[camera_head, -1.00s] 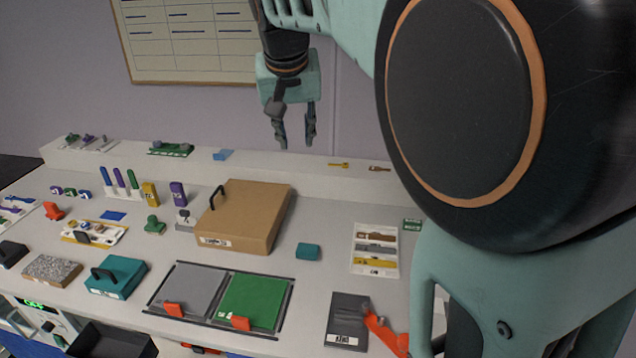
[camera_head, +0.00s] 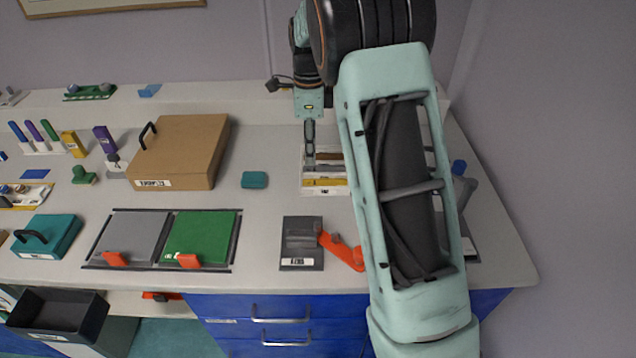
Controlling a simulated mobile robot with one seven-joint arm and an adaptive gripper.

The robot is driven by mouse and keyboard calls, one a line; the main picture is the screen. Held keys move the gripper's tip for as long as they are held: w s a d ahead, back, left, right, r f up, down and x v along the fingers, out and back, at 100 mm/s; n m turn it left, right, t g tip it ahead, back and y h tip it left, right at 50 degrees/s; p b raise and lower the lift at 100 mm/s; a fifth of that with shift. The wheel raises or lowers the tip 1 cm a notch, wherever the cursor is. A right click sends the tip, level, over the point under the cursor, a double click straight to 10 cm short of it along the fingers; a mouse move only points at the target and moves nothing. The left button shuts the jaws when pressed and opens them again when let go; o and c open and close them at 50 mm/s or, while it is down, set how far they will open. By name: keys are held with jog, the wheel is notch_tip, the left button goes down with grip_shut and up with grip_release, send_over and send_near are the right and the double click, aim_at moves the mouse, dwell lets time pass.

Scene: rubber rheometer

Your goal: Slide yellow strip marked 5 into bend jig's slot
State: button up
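A yellow strip (camera_head: 328,182) lies in the white strip holder (camera_head: 312,191), nearest its front edge; its number is too small to read. My gripper (camera_head: 310,160) points down at the left part of this holder, its fingers overlapping the holder in the picture. The fingers show edge-on, so I cannot tell their opening or whether they touch anything. The dark grey block with a white label and an orange lever (camera_head: 342,251) looks like the bend jig (camera_head: 301,238). It stands in front of the holder, and its slot is not clear to see.
A brown case (camera_head: 185,150) with a black handle and a small teal block (camera_head: 254,180) stand left of the holder. Grey and green plates (camera_head: 200,237) with orange tabs lie front left. Bare table lies between holder and jig. My arm hides the table to the right.

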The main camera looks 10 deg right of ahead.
aim_at(325, 182)
notch_tip(325, 182, down, 4)
jog(key=shift+r, duration=0.2)
jog(key=shift+s+d+f, duration=0.1)
jog(key=shift+f, duration=1.3)
jog(key=shift+s+d+f, duration=0.1)
jog(key=shift+f, duration=1.25)
jog(key=shift+c, duration=0.3)
grip_shut()
